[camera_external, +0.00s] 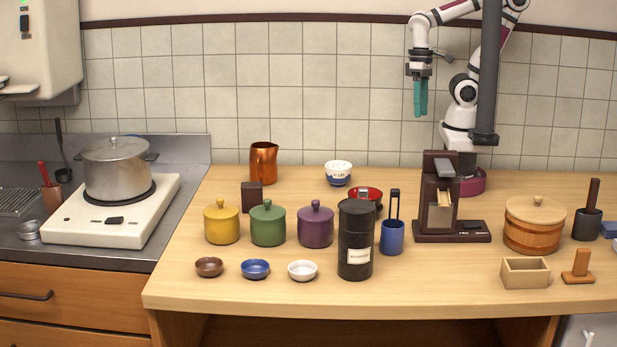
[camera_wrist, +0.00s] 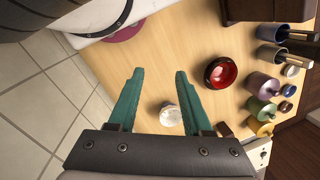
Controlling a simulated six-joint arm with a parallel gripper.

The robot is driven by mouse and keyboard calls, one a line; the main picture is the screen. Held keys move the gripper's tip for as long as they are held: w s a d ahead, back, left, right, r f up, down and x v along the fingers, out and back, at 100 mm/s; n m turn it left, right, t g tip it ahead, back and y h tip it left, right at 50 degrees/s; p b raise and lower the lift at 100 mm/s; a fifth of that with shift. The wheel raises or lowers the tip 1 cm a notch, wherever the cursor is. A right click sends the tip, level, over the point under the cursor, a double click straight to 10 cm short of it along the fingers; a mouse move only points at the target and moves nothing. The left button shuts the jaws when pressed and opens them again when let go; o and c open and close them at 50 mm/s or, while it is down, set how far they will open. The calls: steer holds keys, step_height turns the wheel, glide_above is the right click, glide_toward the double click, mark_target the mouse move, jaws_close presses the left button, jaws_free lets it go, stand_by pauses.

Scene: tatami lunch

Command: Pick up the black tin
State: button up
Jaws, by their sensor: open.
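The black tin (camera_external: 356,240) is a tall dark cylinder with a white label low on its side. It stands upright near the front middle of the wooden counter. In the wrist view a dark round shape (camera_wrist: 271,54) at the right, beside the purple canister, appears to be this tin. My gripper (camera_external: 420,100) has teal fingers and hangs high at the back, well above the counter, to the right of the tin and apart from it. In the wrist view my gripper (camera_wrist: 159,72) is open, with nothing held between the fingers.
Yellow (camera_external: 221,224), green (camera_external: 268,226) and purple (camera_external: 315,227) canisters stand left of the tin. A blue cup (camera_external: 392,238) with an upright handle is close on its right; a red bowl (camera_external: 368,194) is behind. The coffee machine (camera_external: 440,200) stands farther right. A white bowl (camera_external: 302,270) lies front-left.

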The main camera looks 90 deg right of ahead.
steer(key=shift+o, duration=0.2)
steer(key=o, duration=0.8)
steer(key=shift+c, duration=0.2)
